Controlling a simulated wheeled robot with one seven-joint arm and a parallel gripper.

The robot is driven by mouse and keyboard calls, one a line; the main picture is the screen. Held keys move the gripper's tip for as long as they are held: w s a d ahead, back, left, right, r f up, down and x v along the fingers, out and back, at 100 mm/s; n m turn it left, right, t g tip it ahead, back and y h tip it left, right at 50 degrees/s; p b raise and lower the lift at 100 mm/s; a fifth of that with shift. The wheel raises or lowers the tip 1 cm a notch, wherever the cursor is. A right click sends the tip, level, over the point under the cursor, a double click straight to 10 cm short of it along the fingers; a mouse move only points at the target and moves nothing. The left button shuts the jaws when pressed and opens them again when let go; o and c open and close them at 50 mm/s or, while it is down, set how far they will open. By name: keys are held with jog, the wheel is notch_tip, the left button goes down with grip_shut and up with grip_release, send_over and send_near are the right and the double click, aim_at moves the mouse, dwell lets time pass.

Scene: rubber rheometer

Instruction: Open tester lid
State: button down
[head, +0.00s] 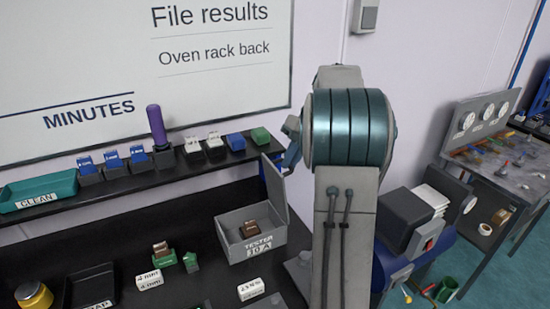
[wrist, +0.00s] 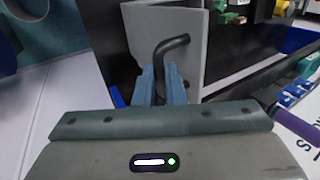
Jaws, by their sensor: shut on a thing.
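The tester is a grey box (head: 262,246) labelled "TESTER 30 A" on the bench. Its grey lid (head: 273,190) stands steeply up along the box's right side, so the box is open, with a brown piece (head: 249,229) inside. In the wrist view the lid (wrist: 138,28) fills the upper middle, with a dark bent handle (wrist: 174,42) in front of it. My gripper (wrist: 162,76) is shut on the handle's lower part, between its two blue fingers. In the head view my arm partly hides the gripper, beside the lid's upper edge.
A black shelf behind the box bears a teal "CLEAN" tray (head: 38,192), blue, white and green blocks, and a purple cylinder (head: 157,128). A blue machine (head: 425,250) stands to the right.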

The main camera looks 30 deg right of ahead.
jog(key=shift+d+f, duration=0.5)
jog(key=shift+d, duration=0.2)
jog(key=shift+d+f, duration=0.45)
jog(key=shift+d, duration=0.25)
jog(key=c, duration=1.6)
grip_release()
jog(key=shift+a, duration=0.1)
jog(key=shift+o, duration=0.6)
jog(key=shift+w+a, duration=0.1)
jog(key=shift+w, duration=0.1)
jog(key=p+v, duration=0.1)
jog(key=v, duration=1.3)
